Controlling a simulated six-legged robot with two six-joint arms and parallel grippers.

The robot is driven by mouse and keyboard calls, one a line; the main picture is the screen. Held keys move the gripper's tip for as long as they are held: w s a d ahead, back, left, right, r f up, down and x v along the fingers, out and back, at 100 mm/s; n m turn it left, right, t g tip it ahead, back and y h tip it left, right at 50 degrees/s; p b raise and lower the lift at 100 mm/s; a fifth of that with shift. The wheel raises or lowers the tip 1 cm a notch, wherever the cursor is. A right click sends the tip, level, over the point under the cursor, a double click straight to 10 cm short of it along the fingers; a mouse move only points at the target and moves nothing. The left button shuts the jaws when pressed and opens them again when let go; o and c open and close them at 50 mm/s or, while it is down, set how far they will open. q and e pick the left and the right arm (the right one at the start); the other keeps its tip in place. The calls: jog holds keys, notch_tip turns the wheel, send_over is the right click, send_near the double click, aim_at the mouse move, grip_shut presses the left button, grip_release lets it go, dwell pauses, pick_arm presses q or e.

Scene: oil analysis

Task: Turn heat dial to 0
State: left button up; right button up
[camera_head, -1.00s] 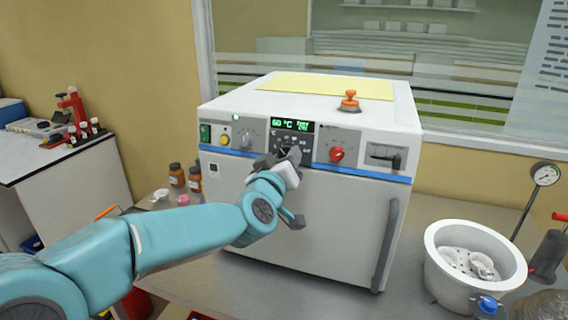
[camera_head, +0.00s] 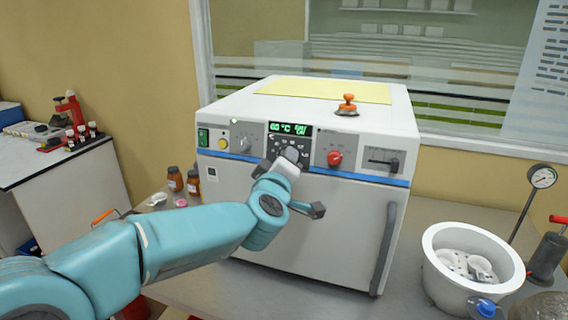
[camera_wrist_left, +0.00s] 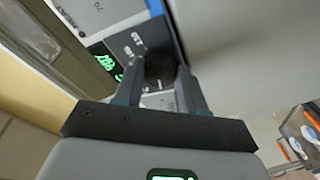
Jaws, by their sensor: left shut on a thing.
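The heat dial is dark and round; it shows between my fingers in the left wrist view (camera_wrist_left: 160,70). It sits on the black control panel of a white oven (camera_head: 300,215), below a green lit display (camera_head: 290,128) that seems to read about 60 °C. My left gripper (camera_head: 287,158) is at this panel, its fingers mostly hidden by its own wrist in the head view. In the left wrist view its two fingers (camera_wrist_left: 164,85) lie on either side of the dial, shut on it. The dial's pointer is too unclear to read. My right gripper is not in view.
A red knob (camera_head: 335,158) and a slider (camera_head: 384,160) are right of the panel; a grey knob (camera_head: 242,144) is left. The oven's door handle (camera_head: 384,249) stands out below right. Brown bottles (camera_head: 193,182) stand left, a white pot (camera_head: 473,265) right.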

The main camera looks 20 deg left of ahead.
pick_arm(q)
jog(key=o, duration=1)
jog(key=shift+o, duration=0.2)
jog(key=s+d+b, duration=0.1)
jog(key=s+d, duration=0.1)
jog(key=s, duration=1.4)
jog(key=shift+r+b, duration=0.3)
jog(key=shift+r, duration=0.1)
jog(key=shift+s, duration=0.1)
